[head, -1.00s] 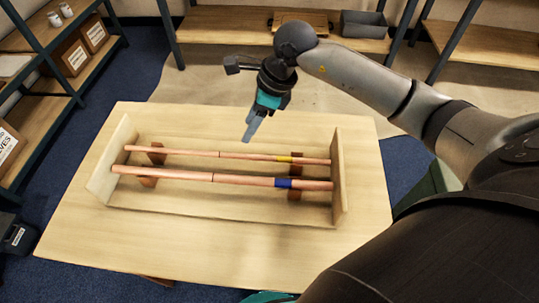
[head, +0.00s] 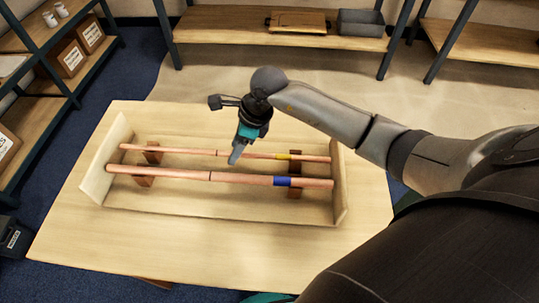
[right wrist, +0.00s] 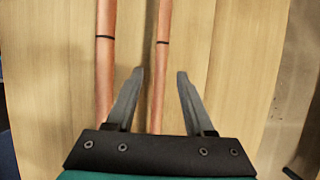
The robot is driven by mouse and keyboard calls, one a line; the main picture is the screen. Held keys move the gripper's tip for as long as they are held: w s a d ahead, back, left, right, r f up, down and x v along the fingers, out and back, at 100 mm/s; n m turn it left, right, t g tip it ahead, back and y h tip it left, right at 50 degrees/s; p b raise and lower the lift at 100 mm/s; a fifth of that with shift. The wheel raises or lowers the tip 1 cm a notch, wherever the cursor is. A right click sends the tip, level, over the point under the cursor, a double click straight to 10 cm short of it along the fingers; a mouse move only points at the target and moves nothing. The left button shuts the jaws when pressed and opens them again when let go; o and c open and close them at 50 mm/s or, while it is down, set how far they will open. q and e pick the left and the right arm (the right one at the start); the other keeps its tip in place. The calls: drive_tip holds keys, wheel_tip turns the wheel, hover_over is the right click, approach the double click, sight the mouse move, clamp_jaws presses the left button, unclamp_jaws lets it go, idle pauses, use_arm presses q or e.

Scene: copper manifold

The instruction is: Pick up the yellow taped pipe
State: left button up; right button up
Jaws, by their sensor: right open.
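The yellow taped pipe (head: 263,156) is the thinner, rear copper pipe, with a band of yellow tape near its right end. It lies across a wooden rack. My right gripper (head: 235,158) is open and points down over the pipe's middle, hiding a short part of it. In the right wrist view, the thin pipe (right wrist: 160,75) runs between the two open fingers (right wrist: 161,73), and its dark ring shows ahead of the fingertips. The yellow tape is out of that view. I cannot tell the gripper's exact height above the pipe. My left gripper is not in view.
A thicker pipe with blue tape (head: 240,178) lies parallel in front; it also shows left of the fingers in the wrist view (right wrist: 104,75). The rack has upright end boards (head: 340,185) and small brown supports (head: 145,181). The table (head: 190,245) is clear in front.

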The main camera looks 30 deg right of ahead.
drive_tip(key=shift+c, duration=0.3)
clamp_jaws()
idle(1.0)
